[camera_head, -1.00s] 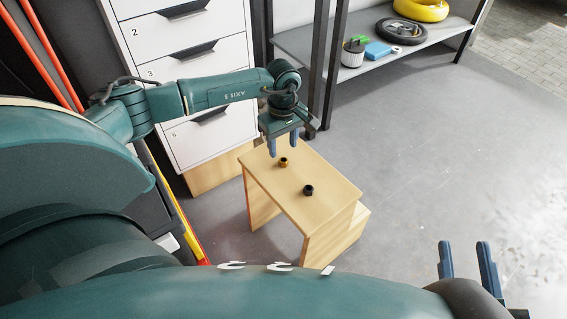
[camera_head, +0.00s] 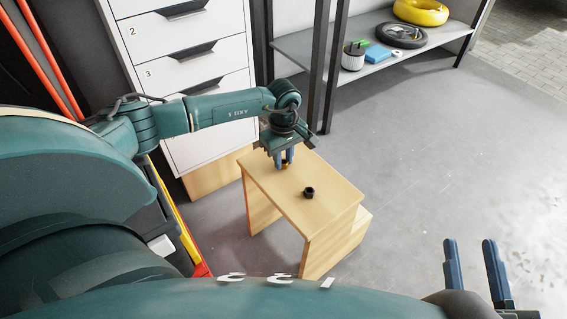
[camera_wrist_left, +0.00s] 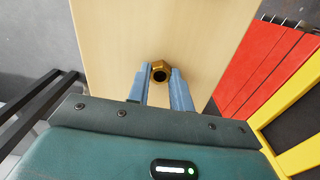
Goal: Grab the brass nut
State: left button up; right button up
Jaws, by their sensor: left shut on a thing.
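The brass nut (camera_wrist_left: 160,70) sits between the blue fingertips of my left gripper (camera_wrist_left: 159,76) in the left wrist view. In the head view the brass nut (camera_head: 285,168) is mostly hidden behind the fingers of my left gripper (camera_head: 284,160), low at the bench top. The left fingers are shut on the nut. I cannot tell whether the nut still touches the wood. A black nut (camera_head: 309,192) lies apart on the wooden workbench (camera_head: 325,215). My right gripper (camera_head: 472,272) is at the lower right, its two blue fingers spread apart with nothing between them.
A white drawer cabinet (camera_head: 190,70) stands behind the bench. A grey shelf (camera_head: 375,58) at the back holds a yellow ring (camera_head: 421,10), a black wheel (camera_head: 402,36) and small items. The grey floor (camera_head: 430,150) to the right is clear.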

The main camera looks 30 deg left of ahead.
pick_arm(q)
grip_shut()
jog(key=shift+r, duration=0.1)
